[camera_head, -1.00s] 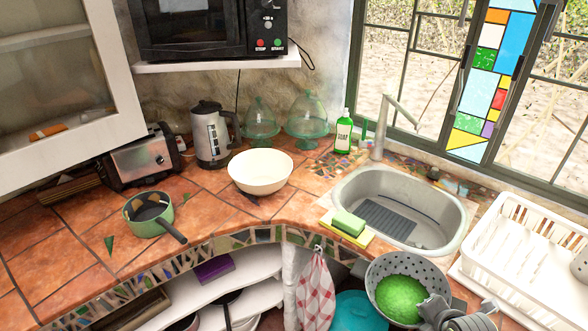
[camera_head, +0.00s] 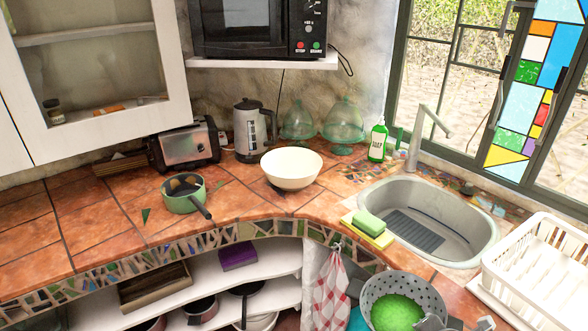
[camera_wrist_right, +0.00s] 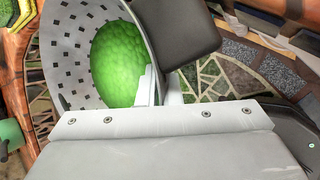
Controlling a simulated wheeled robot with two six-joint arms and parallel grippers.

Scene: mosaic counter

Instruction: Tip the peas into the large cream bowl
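The large cream bowl (camera_head: 291,170) stands upright on the tiled counter, left of the sink, and looks empty. The grey colander (camera_head: 437,293) holds bright green peas (camera_head: 398,313) at the lower right, in front of the counter's edge. My right gripper (camera_head: 431,323) is at the colander's near right side, partly cut off by the frame. In the right wrist view, its fingers (camera_wrist_right: 160,88) are closed together at the colander's rim (camera_wrist_right: 137,40), beside a dark grey handle (camera_wrist_right: 175,30). The peas (camera_wrist_right: 117,65) remain inside. My left gripper is not in view.
A green pan (camera_head: 183,201) stands left of the bowl, with a toaster (camera_head: 186,146) and kettle (camera_head: 251,130) behind. Glass domes (camera_head: 343,122) and a soap bottle (camera_head: 377,140) are behind right. The sink (camera_head: 470,240), sponges (camera_head: 369,224) and dish rack (camera_head: 535,265) lie right.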

